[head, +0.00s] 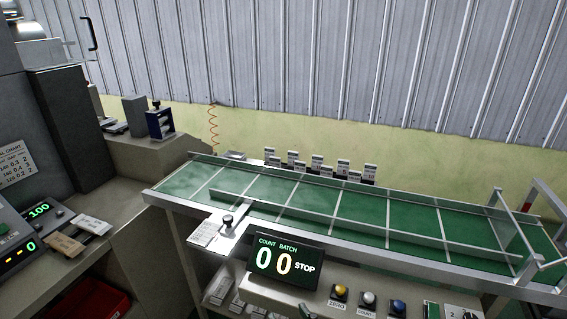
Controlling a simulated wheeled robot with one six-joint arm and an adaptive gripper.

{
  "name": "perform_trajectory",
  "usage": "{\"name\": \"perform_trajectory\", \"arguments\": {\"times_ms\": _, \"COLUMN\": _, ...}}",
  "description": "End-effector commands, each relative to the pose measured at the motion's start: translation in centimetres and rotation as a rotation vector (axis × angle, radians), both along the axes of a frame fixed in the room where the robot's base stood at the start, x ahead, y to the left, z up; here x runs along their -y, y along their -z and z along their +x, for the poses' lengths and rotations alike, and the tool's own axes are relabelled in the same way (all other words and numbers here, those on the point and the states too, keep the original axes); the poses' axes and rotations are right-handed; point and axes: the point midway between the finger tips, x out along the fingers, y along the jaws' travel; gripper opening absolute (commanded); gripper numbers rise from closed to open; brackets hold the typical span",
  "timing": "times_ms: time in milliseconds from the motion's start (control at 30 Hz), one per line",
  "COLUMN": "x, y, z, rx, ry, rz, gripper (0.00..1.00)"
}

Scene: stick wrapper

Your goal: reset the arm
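No part of my arm or gripper shows in the head view, so its pose and its fingers cannot be seen.
A grey machine (75,125) with green readouts stands at the left. A red bin (92,301) is below it. A blue clamp-like device (160,122) stands on the back bench. Several small labelled blocks (317,163) line the conveyor's far side. The belt looks clear.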

Motion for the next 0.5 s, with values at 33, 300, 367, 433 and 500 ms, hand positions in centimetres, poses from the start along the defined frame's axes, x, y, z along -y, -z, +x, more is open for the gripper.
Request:
{"name": "perform_trajectory", "arguments": {"times_ms": 33, "x": 1.0, "y": 1.3, "z": -0.8, "rx": -0.006, "ry": 0.014, "rz": -0.002, "gripper": 0.57}}
{"name": "perform_trajectory", "arguments": {"times_ms": 300, "x": 6.0, "y": 6.5, "z": -5.9, "rx": 0.012, "ry": 0.087, "rz": 0.004, "gripper": 0.57}}
{"name": "perform_trajectory", "arguments": {"times_ms": 367, "x": 7.0, "y": 7.4, "z": -7.2, "rx": 0.016, "ry": 0.103, "rz": 0.006, "gripper": 0.57}}
{"name": "perform_trajectory", "arguments": {"times_ms": 433, "x": 8.2, "y": 8.3, "z": -8.8, "rx": 0.022, "ry": 0.122, "rz": 0.007, "gripper": 0.57}}
{"name": "perform_trajectory", "arguments": {"times_ms": 500, "x": 9.3, "y": 9.1, "z": -10.5, "rx": 0.027, "ry": 0.140, "rz": 0.008, "gripper": 0.57}}
